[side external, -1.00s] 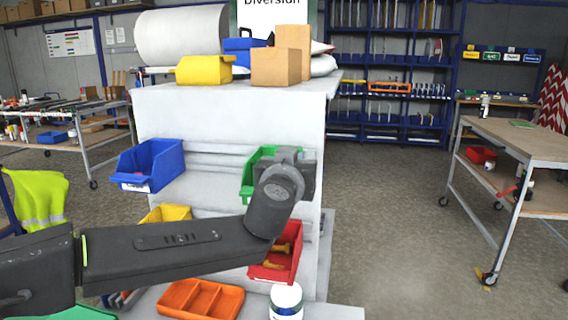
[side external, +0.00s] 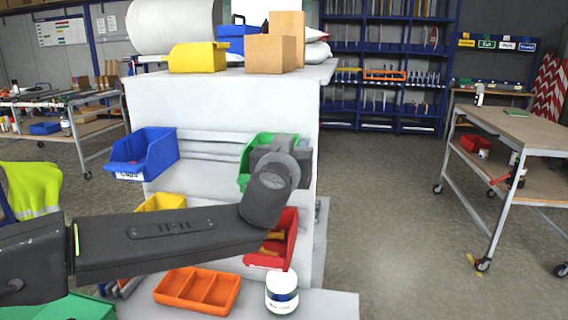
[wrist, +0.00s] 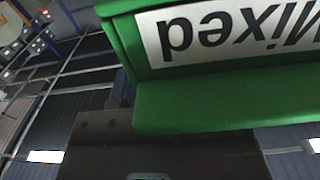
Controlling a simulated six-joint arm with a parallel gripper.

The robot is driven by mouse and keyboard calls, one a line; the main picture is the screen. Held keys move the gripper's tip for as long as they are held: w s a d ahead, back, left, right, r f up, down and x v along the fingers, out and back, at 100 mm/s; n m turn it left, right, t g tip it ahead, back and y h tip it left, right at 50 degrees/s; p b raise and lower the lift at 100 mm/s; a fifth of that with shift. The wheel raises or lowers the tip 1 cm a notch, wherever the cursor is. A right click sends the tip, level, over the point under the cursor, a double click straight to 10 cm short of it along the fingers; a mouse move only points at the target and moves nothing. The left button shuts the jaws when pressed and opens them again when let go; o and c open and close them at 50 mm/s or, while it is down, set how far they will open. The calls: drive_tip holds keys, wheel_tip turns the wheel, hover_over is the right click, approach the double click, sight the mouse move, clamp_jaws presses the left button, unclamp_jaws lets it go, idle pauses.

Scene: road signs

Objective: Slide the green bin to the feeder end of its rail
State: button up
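The green bin (side external: 247,158) hangs on the upper rail of the white panel, near its right edge, in the side view. My gripper (side external: 280,153) is right at its front and hides much of it. In the wrist view the green bin (wrist: 210,105) fills the upper right, its white "Mixed" label upside down. A dark part of my gripper (wrist: 160,150) overlaps the bin's lower edge in that view. The fingertips are hidden in the side view, so I cannot tell whether they are shut on the bin. The rail (side external: 212,146) runs left from the green bin to a blue bin.
The blue bin (side external: 143,153) hangs at the rail's left. A yellow bin (side external: 160,202) and a red bin (side external: 282,240) hang below. An orange tray (side external: 197,289) and a white tub (side external: 282,293) stand on the bottom ledge. The rail between the blue and green bins looks clear.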

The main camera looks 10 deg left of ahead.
drive_tip(key=s, duration=1.3)
drive_tip(key=shift+s, duration=0.3)
drive_tip(key=s+a+r+m+g+h, duration=0.2)
drive_tip(key=a+h, duration=0.1)
drive_tip(key=a, duration=0.4)
drive_tip(key=s+a+r+m+g+h, duration=0.1)
drive_tip(key=a+r+h, duration=0.2)
drive_tip(key=a, duration=0.3)
drive_tip(key=s+a+f+n+g+y, duration=0.1)
drive_tip(key=s+a+f+g+y, duration=0.2)
drive_tip(key=s+a+f, duration=0.5)
drive_tip(key=s+a+f+n+g+y, duration=0.2)
drive_tip(key=s+a+f+g, duration=0.4)
drive_tip(key=s+a, duration=0.7)
wheel_tip(320, 180, down, 3)
drive_tip(key=shift+s+a+r+y, duration=0.1)
drive_tip(key=shift+s+a+y, duration=0.3)
drive_tip(key=shift+s, duration=0.85)
